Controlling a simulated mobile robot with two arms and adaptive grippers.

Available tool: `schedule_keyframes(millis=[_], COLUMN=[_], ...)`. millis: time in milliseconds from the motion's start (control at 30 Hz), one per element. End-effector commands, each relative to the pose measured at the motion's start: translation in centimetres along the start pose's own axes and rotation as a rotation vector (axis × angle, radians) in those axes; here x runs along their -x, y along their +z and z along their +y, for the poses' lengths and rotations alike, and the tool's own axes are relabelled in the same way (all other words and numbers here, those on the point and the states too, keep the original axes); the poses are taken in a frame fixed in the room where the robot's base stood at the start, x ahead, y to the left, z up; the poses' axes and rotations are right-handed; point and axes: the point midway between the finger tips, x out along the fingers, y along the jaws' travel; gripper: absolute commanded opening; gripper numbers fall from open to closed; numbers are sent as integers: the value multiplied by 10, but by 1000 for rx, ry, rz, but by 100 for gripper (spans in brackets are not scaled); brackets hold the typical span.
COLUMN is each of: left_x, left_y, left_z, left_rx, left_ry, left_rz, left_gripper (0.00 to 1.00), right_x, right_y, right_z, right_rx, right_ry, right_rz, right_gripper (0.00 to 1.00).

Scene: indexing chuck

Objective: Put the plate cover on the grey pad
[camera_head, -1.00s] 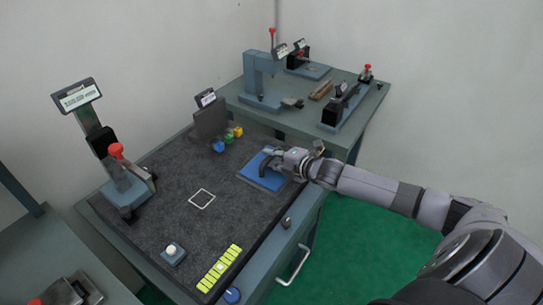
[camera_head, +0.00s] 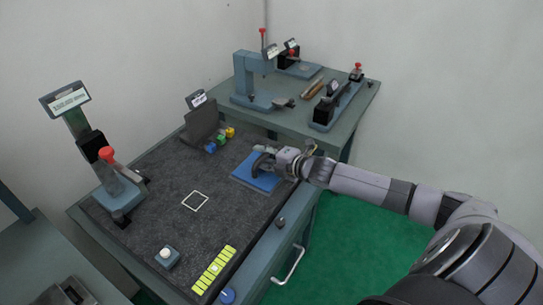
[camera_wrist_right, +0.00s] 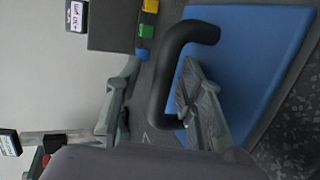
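The plate cover appears to be the flat blue plate (camera_head: 245,173) with a dark curved handle (camera_wrist_right: 167,75). It lies on the dark grey mat (camera_head: 165,205) near the table's right edge. My right gripper (camera_head: 262,157) is at the handle, low over the plate. In the right wrist view my right gripper (camera_wrist_right: 160,105) has its fingers apart, one inside the handle's loop and one outside it. A gap shows between the outer finger and the handle. My left gripper is not in view.
A white outlined square (camera_head: 195,201) marks the mat's middle, which is clear. Small coloured cubes (camera_head: 221,140) stand by a grey upright panel (camera_head: 203,125). A red-knobbed device (camera_head: 118,195) stands at left. A button box (camera_head: 166,258) and yellow strip (camera_head: 214,268) lie in front.

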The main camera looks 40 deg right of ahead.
Motion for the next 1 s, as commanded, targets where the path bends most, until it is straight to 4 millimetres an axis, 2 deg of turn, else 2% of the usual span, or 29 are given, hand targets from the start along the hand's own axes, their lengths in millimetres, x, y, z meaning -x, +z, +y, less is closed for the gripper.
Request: schedule_keyframes(millis=[167,533,1000], left_x=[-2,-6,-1], left_y=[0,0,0], left_z=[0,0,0], left_rx=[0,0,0], left_ry=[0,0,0], left_rz=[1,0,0], left_gripper=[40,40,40], right_x=[15,62,109], right_y=[1,-1,0], right_z=[-2,-2,-1], right_rx=[1,2,-2], right_ry=[-2,-3,-2], right_rz=[0,1,0], right_gripper=[35,35,35])
